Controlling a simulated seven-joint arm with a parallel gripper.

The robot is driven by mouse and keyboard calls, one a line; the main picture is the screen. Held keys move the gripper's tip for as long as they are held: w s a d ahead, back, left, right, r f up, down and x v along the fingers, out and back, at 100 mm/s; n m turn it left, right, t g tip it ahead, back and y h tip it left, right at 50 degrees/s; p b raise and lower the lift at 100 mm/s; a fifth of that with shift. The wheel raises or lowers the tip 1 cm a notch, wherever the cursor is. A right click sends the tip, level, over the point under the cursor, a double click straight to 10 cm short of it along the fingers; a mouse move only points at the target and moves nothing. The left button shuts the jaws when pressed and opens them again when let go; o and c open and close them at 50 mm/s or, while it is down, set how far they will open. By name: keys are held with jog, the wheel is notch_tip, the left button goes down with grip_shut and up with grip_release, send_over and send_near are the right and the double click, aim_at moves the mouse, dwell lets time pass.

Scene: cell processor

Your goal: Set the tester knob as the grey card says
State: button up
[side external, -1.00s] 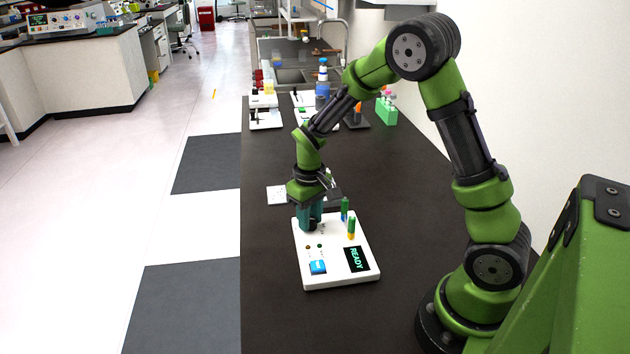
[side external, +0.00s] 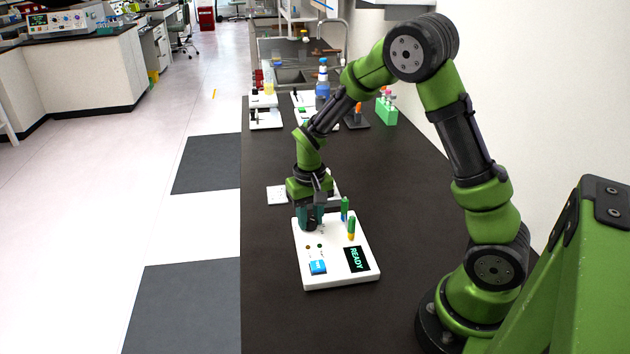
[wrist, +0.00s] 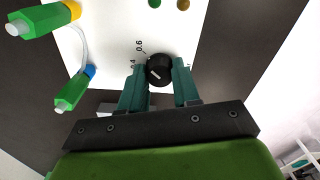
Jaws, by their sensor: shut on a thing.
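The white tester (side external: 338,278) lies on the dark bench, with a lit display (side external: 356,259) reading READY and a blue button (side external: 318,267). Its round black knob (wrist: 159,70) has a white pointer mark. Printed numbers 0.6 and, partly cut off, 0.4 show beside it in the wrist view. My gripper (wrist: 160,76) is shut on the knob, with one teal finger on each side. In the side view my gripper (side external: 311,222) hides most of the knob. A pale card (side external: 277,195) lies behind the tester, partly covered by my gripper; its writing is not legible.
Two green-ended probes, one with a yellow band (side external: 351,229) and one with a blue band (side external: 344,209), stand at the tester's right side, near my gripper. A green tube rack (side external: 386,113) and other lab items stand farther back. The bench left of the tester is clear.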

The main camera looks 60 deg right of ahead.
aim_at(309, 218)
jog(key=o, duration=1.1)
jog(key=shift+c, duration=0.2)
jog(key=shift+r, duration=0.1)
notch_tip(309, 218, up, 17)
jog(key=s+a+r+n+t+y, duration=0.1)
jog(key=s+a+r+t, duration=0.1)
jog(key=s, duration=0.5)
jog(key=s+a+r+n+t+y, duration=0.1)
jog(key=s+a+r+t, duration=0.1)
jog(key=s+a+t, duration=0.3)
jog(key=s+a, duration=0.2)
jog(key=shift+s, duration=0.3)
